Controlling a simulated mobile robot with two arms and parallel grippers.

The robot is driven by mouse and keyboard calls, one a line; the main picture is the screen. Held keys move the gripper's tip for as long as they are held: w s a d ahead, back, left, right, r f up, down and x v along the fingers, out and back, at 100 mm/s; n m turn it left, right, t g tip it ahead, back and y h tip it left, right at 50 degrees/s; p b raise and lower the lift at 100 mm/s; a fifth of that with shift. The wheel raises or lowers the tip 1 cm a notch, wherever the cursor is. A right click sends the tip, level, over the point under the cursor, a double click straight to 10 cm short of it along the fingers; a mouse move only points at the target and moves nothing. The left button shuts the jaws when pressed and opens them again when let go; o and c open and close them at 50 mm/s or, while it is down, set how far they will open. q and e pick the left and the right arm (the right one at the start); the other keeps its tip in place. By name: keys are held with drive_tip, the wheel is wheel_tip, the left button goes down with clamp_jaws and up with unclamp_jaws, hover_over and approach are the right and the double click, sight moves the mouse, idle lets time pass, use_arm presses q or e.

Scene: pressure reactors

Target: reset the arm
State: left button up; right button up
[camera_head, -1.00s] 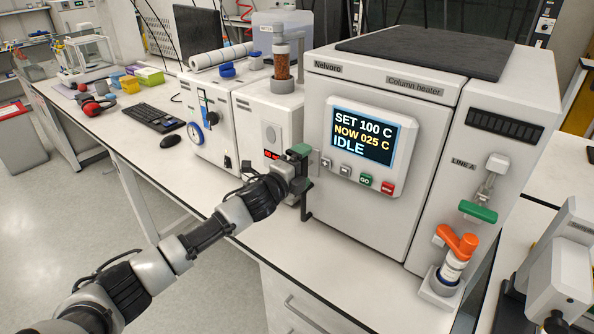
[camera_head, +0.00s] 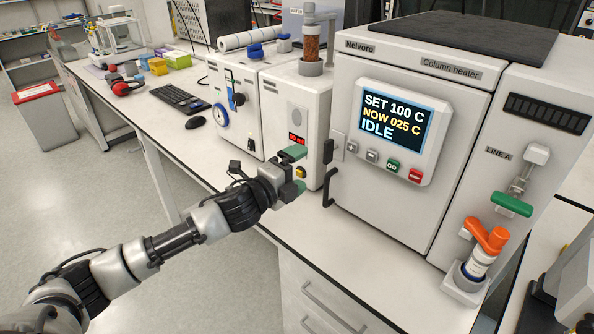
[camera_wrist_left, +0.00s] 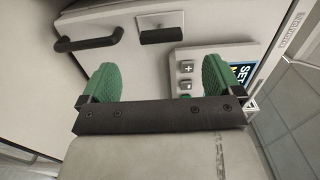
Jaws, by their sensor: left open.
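My left gripper (camera_head: 297,171) is open and empty, with green finger pads, in front of the smaller white unit and left of the column heater (camera_head: 400,150). In the left wrist view, its two green pads (camera_wrist_left: 160,80) stand wide apart with nothing between them. The heater's door handle (camera_head: 328,175) is black and apart from the gripper; it also shows in the wrist view (camera_wrist_left: 88,42). The heater door looks shut. The heater screen (camera_head: 392,122) reads SET 100 C, NOW 025 C, IDLE. My right gripper is not in view.
The white unit (camera_head: 298,115) carries a column of brown granules (camera_head: 310,50). An orange-handled valve (camera_head: 487,236) and a green lever (camera_head: 512,204) are on the heater's right. A keyboard (camera_head: 182,100) and mouse (camera_head: 195,123) lie on the bench.

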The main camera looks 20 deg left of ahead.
use_arm(q)
drive_tip(key=s+d+f+n+g+y, duration=0.2)
drive_tip(key=s+f+n+g, duration=0.1)
drive_tip(key=s+f+n, duration=0.35)
drive_tip(key=s+d+f+n+g+y, duration=0.25)
drive_tip(key=s+f+n, duration=0.25)
drive_tip(key=s+f, duration=0.25)
drive_tip(key=s+a+f+n+g+y, duration=0.1)
drive_tip(key=s+f+n+g, duration=0.25)
drive_tip(key=s, duration=0.75)
drive_tip(key=s+a+f+n+g+y, duration=0.15)
drive_tip(key=s+n+g, duration=0.35)
drive_tip(key=s, duration=0.6)
wheel_tip(320, 180, down, 27)
drive_tip(key=d+h, duration=0.1)
drive_tip(key=s+a+f+g, duration=0.2)
drive_tip(key=s+f, duration=1.3)
drive_tip(key=s, duration=0.1)
drive_tip(key=shift+s+a+f, duration=0.15)
drive_tip(key=shift+a+f, duration=0.15)
drive_tip(key=shift+a, duration=0.1)
